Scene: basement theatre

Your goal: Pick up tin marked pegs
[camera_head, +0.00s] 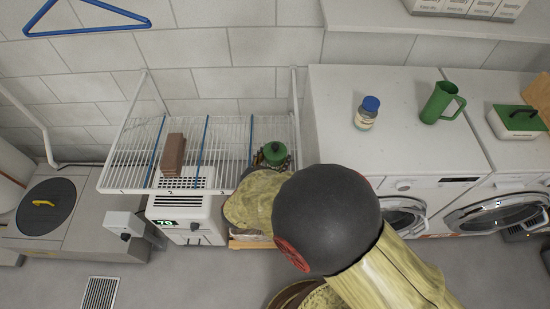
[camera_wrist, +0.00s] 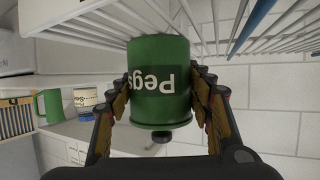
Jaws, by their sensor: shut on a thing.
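The green tin marked "Pegs" (camera_wrist: 160,80) fills the middle of the wrist view, its lettering upside down and its dark knob at the bottom of the picture. My gripper (camera_wrist: 161,95) has one finger on each side of the tin and is shut on it. In the head view the tin (camera_head: 275,153) shows at the right end of the wire shelf (camera_head: 225,122), upright, its green lid and knob visible. My arm hides part of the gripper there. I cannot tell whether the tin's base touches the shelf.
A brown block (camera_head: 173,152) lies on the shelf's left section; blue dividers split the shelf. A blue-capped jar (camera_head: 367,113), a green jug (camera_head: 440,103) and a green-lidded box (camera_head: 515,121) stand on white machines to the right. A blue hanger (camera_head: 88,18) hangs upper left.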

